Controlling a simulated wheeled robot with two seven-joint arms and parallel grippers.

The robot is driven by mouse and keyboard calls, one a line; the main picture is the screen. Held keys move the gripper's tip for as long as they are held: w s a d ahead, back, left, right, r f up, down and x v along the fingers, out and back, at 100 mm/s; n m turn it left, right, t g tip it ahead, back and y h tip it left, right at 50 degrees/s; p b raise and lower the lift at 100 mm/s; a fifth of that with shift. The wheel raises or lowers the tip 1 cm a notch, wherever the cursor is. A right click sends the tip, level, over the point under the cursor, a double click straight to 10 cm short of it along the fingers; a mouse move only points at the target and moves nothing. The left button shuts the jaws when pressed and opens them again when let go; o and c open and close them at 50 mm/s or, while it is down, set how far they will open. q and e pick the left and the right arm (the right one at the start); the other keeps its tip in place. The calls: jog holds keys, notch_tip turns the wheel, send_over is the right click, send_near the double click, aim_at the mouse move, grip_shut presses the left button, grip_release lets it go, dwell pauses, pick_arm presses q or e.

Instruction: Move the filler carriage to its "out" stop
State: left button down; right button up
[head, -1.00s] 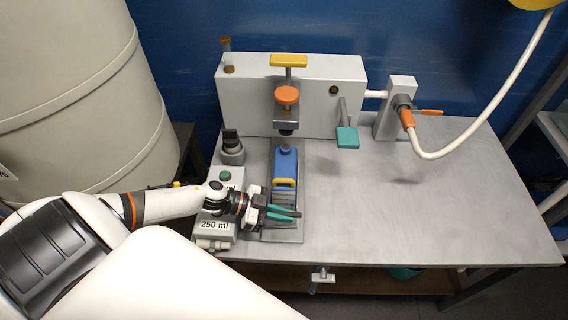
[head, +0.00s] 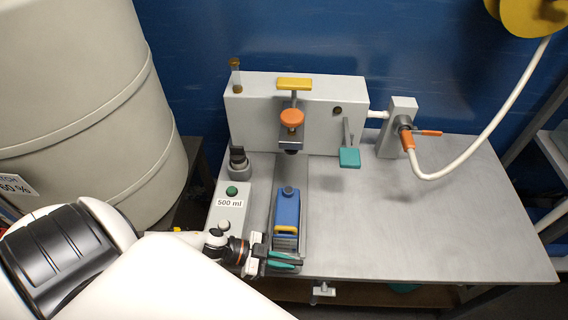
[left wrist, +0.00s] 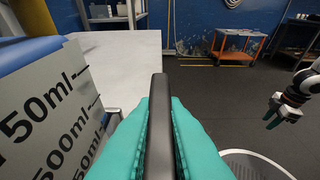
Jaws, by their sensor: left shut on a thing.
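The filler carriage (head: 285,245) sits on a short track at the front left of the bench, in front of the filler body (head: 250,108). It carries a blue container (head: 286,208) with a yellow handle (head: 285,231). My left gripper (head: 284,263) is at the carriage's front end, near the bench's front edge. In the left wrist view its teal fingers (left wrist: 160,135) are shut on a dark upright bar (left wrist: 159,110). The container's pale face with volume marks (left wrist: 50,110) stands left of the bar. My right gripper (left wrist: 280,112) shows small at the right; its opening is unclear.
A grey block with a green button (head: 231,190) and a "500 ml" label (head: 230,203) stands left of the track. A large drum (head: 90,110) is at the left. The bench's right part is clear.

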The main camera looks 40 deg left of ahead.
pick_arm(q)
jog(key=c, duration=1.5)
grip_release()
jog(key=shift+s+d, duration=0.15)
jog(key=shift+s, duration=0.15)
jog(key=shift+w, duration=0.1)
jog(key=shift+b+v, duration=0.7)
jog(key=shift+v, duration=5.35)
